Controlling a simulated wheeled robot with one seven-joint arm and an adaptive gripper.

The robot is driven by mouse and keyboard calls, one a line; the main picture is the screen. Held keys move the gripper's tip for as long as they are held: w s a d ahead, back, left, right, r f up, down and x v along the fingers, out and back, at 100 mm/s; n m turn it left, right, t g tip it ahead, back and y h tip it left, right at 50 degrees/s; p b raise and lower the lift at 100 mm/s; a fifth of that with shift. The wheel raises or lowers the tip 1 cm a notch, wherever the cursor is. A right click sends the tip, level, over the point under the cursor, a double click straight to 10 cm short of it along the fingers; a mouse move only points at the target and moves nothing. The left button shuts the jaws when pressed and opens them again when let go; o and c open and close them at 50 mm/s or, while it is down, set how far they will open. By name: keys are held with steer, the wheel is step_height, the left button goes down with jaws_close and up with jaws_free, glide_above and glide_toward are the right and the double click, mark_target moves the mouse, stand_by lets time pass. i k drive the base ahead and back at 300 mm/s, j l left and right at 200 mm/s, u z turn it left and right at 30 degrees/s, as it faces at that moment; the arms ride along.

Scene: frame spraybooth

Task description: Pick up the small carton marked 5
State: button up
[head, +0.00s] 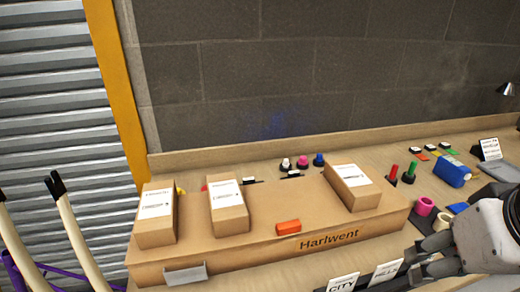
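Three small brown cartons with white labels rest on a long cardboard box marked Harlwent (255,258). One is the left carton (156,228), one the middle carton (230,218), and one the right carton (362,197), set apart from the others. The print on their labels is too small to read, so I cannot tell which is marked 5. My gripper (418,262) is at the lower right, in front of the box's right end and apart from the cartons. I cannot tell whether its fingers are open or shut.
An orange block (288,227) lies on the long box between the middle and right cartons. Small coloured items stand behind the box. A pink roll (424,206), a blue container (452,171) and red and green markers stand right. A wall closes the back.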

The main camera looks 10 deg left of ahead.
mark_target(156, 226)
steer(key=u, duration=0.4)
steer(key=j+u, duration=0.1)
steer(key=u, duration=0.3)
steer(key=i+u, duration=0.1)
steer(key=u, duration=0.3)
steer(key=i+j+z, duration=0.25)
steer(key=z, duration=0.25)
